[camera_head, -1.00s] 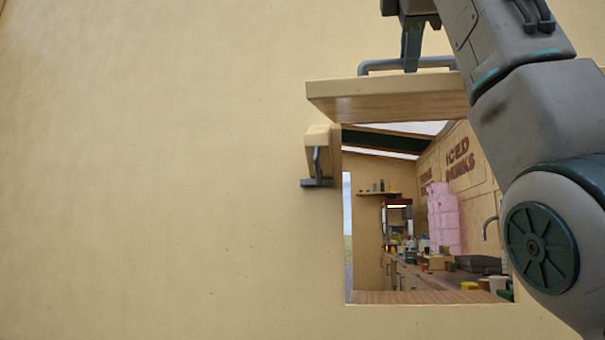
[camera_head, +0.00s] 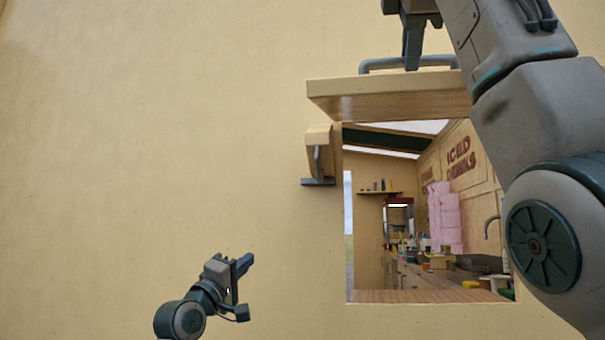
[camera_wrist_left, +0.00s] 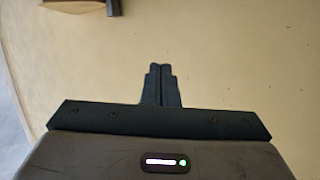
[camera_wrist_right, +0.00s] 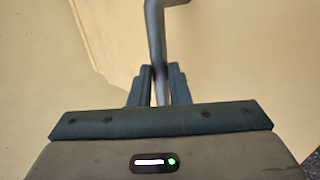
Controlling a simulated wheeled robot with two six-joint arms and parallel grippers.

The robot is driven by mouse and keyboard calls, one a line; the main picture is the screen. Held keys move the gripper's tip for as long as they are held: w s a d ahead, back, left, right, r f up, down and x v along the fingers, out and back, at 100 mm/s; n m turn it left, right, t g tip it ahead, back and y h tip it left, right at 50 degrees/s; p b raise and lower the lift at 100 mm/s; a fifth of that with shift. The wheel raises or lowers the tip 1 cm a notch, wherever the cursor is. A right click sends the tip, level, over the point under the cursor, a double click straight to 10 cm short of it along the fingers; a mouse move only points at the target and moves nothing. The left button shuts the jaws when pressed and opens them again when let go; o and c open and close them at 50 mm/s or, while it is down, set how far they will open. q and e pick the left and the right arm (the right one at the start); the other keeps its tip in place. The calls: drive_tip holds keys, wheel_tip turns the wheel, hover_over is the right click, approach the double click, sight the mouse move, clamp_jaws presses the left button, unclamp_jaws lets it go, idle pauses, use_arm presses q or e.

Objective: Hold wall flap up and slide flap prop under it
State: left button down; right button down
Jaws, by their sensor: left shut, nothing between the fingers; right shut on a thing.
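The wall flap (camera_head: 385,102) is a thick cream and wood panel, standing out from the wall above the opening. A grey bar handle (camera_head: 440,62) is on its upper face. My right gripper (camera_head: 411,66) is shut on this handle; the right wrist view shows the bar (camera_wrist_right: 155,35) between its fingers (camera_wrist_right: 158,85). The flap prop (camera_head: 317,150), a cream and wood block with a dark handle (camera_head: 317,178), is at the opening's upper left, below the flap's left end. My left gripper (camera_head: 243,270) is shut and empty, low on the left, apart from the prop.
The cream wall (camera_head: 150,150) is bare on the left. The opening shows a counter (camera_head: 425,278) with several small items, pink boxes (camera_head: 443,220) and a sign. My right arm covers the right side of the opening.

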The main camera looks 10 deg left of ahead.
sight(320, 151)
use_arm(q)
drive_tip(key=s+d+r+g+h, duration=0.1)
drive_tip(key=s+r+g+h, duration=0.2)
drive_tip(key=r, duration=0.7)
drive_tip(key=s+d+r+g+h, duration=0.15)
drive_tip(key=r+g, duration=0.25)
drive_tip(key=r, duration=0.5)
drive_tip(key=w+d+r, duration=0.1)
drive_tip(key=w+d, duration=0.6)
drive_tip(key=d, duration=0.3)
drive_tip(key=shift+w+r+n, duration=0.15)
drive_tip(key=shift+r+n, duration=0.2)
drive_tip(key=shift+n, duration=0.05)
drive_tip(key=d, duration=0.7)
drive_tip(key=shift+d, duration=0.4)
use_arm(e)
drive_tip(key=shift+a, duration=0.2)
